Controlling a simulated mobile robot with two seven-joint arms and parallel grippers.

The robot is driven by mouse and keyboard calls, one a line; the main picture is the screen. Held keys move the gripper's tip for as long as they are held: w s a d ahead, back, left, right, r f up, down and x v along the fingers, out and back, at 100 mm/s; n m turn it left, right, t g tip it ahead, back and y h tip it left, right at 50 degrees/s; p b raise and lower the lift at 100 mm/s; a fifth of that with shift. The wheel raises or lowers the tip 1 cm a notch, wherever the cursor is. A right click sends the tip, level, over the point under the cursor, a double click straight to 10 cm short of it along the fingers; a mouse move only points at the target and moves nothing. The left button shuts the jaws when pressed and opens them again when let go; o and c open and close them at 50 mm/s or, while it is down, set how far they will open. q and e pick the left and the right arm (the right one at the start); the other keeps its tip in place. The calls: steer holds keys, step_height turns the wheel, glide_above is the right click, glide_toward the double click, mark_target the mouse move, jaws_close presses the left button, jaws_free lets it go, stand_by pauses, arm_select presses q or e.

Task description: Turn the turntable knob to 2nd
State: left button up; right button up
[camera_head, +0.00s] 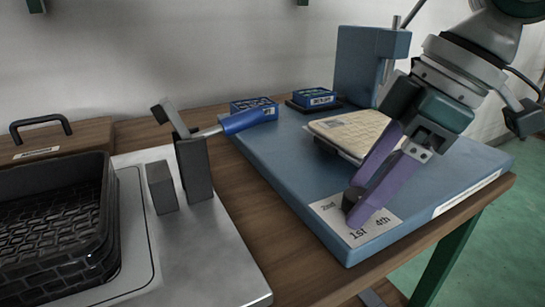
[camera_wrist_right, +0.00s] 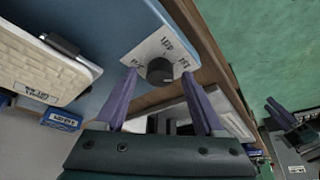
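The dark round knob (camera_head: 353,198) sits on a white label plate (camera_head: 378,232) at the front corner of the blue panel (camera_head: 300,190). In the head view the labels 2nd, 1st and 4th can be read. My right gripper (camera_head: 356,208) has purple fingers pointing down at the knob. In the right wrist view the knob (camera_wrist_right: 160,71) lies between the spread fingertips (camera_wrist_right: 160,74), with a gap on each side. Which label the knob points to cannot be told. My left gripper (camera_wrist_right: 269,110) shows small at the right of the wrist view, its fingers apart.
A beige keyboard-like pad (camera_head: 350,132) and small blue boxes (camera_head: 314,97) lie on the panel. A blue-handled lever (camera_head: 248,119) on a grey plate (camera_head: 222,260) stands to the left, beside a black basket (camera_head: 105,240). The panel's front corner is near the table edge.

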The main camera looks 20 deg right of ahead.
jaws_close()
stand_by(0.3)
